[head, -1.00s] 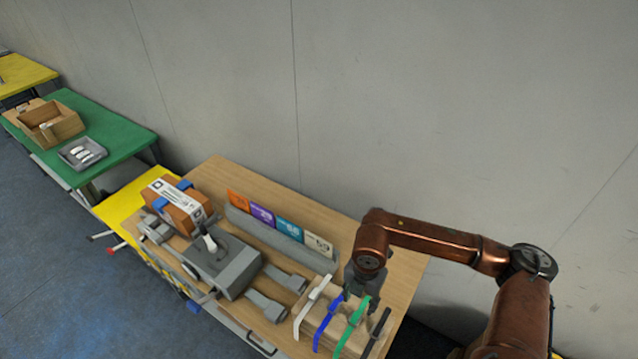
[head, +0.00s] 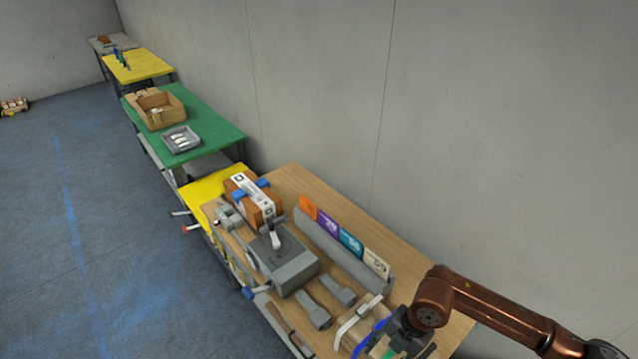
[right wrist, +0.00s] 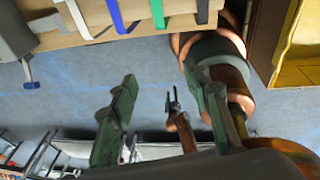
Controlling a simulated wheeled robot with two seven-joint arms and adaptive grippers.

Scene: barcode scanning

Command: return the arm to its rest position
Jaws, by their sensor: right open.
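My right arm comes in from the right in the head view. Its right gripper (head: 402,338) is at the near right end of the wooden table (head: 440,325), over colored strips, and partly hides the blue strip (head: 370,335) and a green one. In the right wrist view the right gripper (right wrist: 165,85) is open with nothing between its fingers. Beyond it are copper parts of my body. A small dark two-pronged tip on a copper link may be my left gripper (right wrist: 173,103); its state is unclear.
A grey device (head: 290,268) with an upright handle, a brown box (head: 252,200) with a white label and a rack of number cards (head: 340,240) stand on the table. A green table (head: 205,110) with a wooden crate (head: 160,112) lies beyond.

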